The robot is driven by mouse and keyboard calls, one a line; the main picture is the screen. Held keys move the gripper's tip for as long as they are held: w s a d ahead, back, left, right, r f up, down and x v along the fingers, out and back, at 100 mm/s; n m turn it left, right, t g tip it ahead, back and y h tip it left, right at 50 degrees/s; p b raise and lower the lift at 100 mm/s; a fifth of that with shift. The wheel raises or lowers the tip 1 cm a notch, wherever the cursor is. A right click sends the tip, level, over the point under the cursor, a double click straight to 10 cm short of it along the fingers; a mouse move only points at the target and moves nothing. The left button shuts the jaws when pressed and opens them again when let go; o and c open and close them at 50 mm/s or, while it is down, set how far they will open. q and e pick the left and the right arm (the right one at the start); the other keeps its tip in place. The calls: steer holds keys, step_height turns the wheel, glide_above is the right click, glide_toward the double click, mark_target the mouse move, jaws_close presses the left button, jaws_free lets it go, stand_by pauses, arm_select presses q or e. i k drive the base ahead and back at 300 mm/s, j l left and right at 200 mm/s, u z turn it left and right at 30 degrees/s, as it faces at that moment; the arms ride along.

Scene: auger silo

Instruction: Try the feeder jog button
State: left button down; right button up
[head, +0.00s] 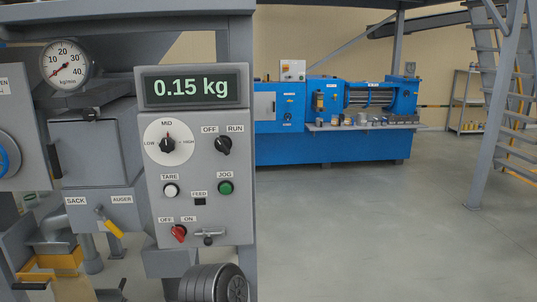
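The jog button (225,187) is a round green button under the label JOG, on the right side of the grey control panel (155,207). Nothing covers it and nothing touches it. To its left are the white TARE button (171,190) and a dark FEED indicator (200,201). Above are the black OFF/RUN knob (223,145) and the speed dial (168,142), whose pointer is at MID. The display (191,88) reads 0.15 kg. A red OFF/ON switch (179,233) sits below. Neither of my grippers is in view.
A round gauge (66,64) stands at upper left. A yellow-handled lever (110,224) is below the SACK and AUGER labels. A dark ribbed cylinder (214,284) sits under the panel. A blue machine (330,120) stands far back. The floor to the right is clear up to the stairs (497,100).

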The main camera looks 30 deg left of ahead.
mark_target(226, 189)
steer(key=u, duration=1.4)
